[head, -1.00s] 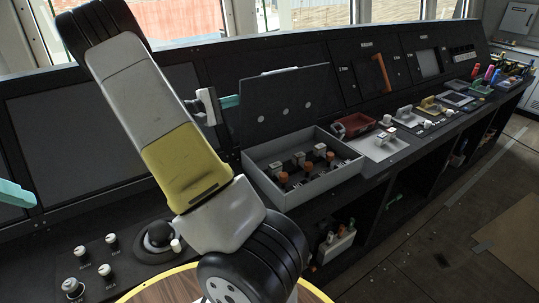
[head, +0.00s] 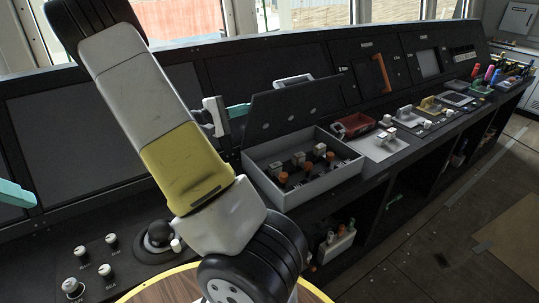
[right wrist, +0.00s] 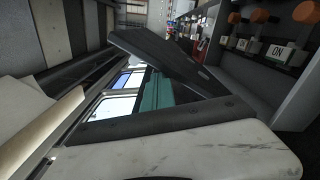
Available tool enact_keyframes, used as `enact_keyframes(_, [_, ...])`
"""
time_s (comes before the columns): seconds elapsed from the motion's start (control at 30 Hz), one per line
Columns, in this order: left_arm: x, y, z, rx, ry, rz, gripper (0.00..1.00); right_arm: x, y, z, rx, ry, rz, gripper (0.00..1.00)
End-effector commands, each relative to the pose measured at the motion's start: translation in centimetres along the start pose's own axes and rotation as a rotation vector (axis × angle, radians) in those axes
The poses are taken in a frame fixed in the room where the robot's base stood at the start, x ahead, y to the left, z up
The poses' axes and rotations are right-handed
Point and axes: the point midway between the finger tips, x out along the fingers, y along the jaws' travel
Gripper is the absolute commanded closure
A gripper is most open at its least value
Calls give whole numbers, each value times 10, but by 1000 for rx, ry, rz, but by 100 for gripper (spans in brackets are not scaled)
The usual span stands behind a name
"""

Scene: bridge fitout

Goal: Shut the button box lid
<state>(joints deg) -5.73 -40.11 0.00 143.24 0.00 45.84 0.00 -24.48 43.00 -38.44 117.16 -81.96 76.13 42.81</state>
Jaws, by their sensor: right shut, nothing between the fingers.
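The grey button box (head: 353,170) stands open on the console, with orange-capped and white switches inside. Of my left gripper, only a teal part (head: 16,193) shows at the left edge.
A black ball control (head: 159,235) and several knobs are at front left. A round yellow-rimmed wooden top (head: 180,285) is at the bottom. Dark screens line the back.

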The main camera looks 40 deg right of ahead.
Motion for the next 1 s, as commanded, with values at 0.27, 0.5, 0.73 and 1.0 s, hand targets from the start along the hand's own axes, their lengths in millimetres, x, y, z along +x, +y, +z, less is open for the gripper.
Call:
enact_keyframes(0.27, [0,0,0,0,0,0,0,0,-5,8,1,-1,0,100])
enact_keyframes(0.5, [0,0,0,0,0,0,0,0,-7,10,0,-1,0,100])
enact_keyframes(0.73, [0,0,0,0,0,0,0,0,-23,26,-2,0,0,100])
enact_keyframes(1.0, [0,0,0,0,0,0,0,0,-27,30,1,0,0,100])
